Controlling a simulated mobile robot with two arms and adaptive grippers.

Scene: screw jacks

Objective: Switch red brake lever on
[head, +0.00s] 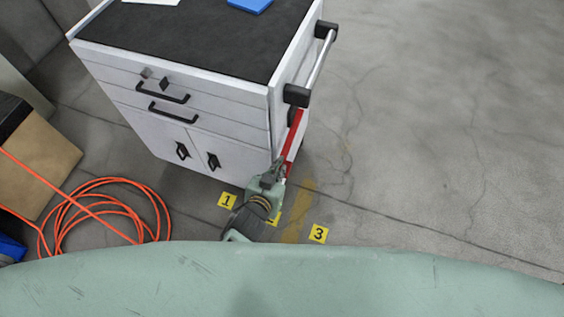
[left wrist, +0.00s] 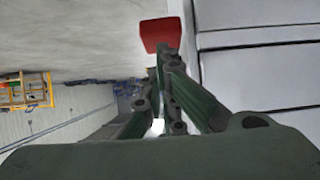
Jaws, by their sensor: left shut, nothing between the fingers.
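The red brake lever (head: 293,135) is on the lower right side of the white tool cabinet (head: 200,115). Its red end (left wrist: 161,35) also shows in the left wrist view, just beyond my fingertips. My left gripper (head: 275,170) is shut and empty beside the cabinet's lower front right corner, close to the lever. In the left wrist view its fingers (left wrist: 160,65) come together right at the lower edge of the red end; I cannot tell whether they touch it. My right gripper is not in view.
A push handle (head: 319,65) sticks out from the cabinet's right side. A coiled orange hose (head: 110,205) and a cardboard box (head: 40,160) lie at the left. Yellow floor markers, such as the one with a 3 (head: 318,233), lie in front. The floor at the right is clear.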

